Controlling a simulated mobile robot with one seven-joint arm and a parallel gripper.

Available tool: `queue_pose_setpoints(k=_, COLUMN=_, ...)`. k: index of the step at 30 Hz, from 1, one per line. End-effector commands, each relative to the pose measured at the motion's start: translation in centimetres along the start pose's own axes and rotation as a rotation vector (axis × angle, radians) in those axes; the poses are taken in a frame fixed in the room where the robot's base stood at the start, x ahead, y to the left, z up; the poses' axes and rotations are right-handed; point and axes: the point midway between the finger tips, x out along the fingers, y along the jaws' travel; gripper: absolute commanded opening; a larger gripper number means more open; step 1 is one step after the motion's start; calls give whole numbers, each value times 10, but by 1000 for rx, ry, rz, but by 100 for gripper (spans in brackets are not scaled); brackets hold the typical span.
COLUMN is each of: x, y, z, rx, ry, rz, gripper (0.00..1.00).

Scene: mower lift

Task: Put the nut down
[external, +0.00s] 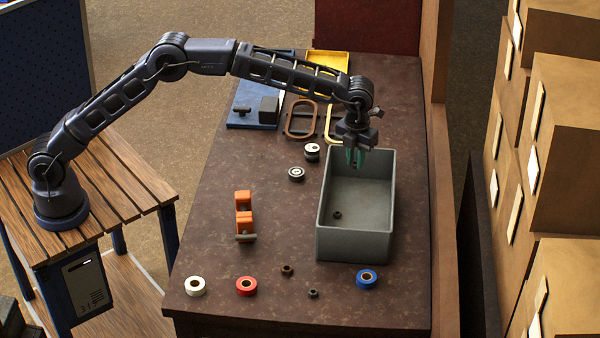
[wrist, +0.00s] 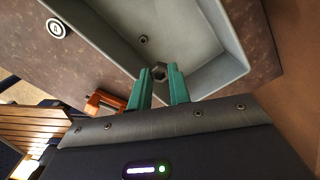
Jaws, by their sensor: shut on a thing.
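My gripper (external: 354,158) has teal fingers and hangs above the far left part of a grey open tray (external: 357,243). In the wrist view my gripper (wrist: 160,84) is shut on a dark hexagonal nut (wrist: 160,72), held at the fingertips with its hole visible. The held nut cannot be made out in the external view. The tray also shows in the wrist view (wrist: 232,70), below and beyond the fingers. A second small dark nut (external: 337,215) lies on the tray floor, near its left wall, and shows in the wrist view (wrist: 143,39).
Two round black-and-white items (external: 296,174) stand left of the tray. An orange part (external: 243,213) lies further left. White (external: 195,286), red (external: 246,286) and blue (external: 366,279) rolls line the front. Much of the tray floor is bare.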

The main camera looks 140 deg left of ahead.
Motion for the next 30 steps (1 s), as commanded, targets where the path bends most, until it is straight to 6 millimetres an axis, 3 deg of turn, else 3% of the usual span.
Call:
queue_pose_setpoints(k=5, x=20, y=-3, z=-1, rx=-1, ry=2, rz=3, gripper=0)
queue_pose_setpoints(k=21, x=134, y=-3, z=-1, rx=0, ry=1, rz=3, gripper=0)
queue_pose_setpoints(k=30, x=159, y=-3, z=-1, rx=0, ry=0, rz=0, gripper=0)
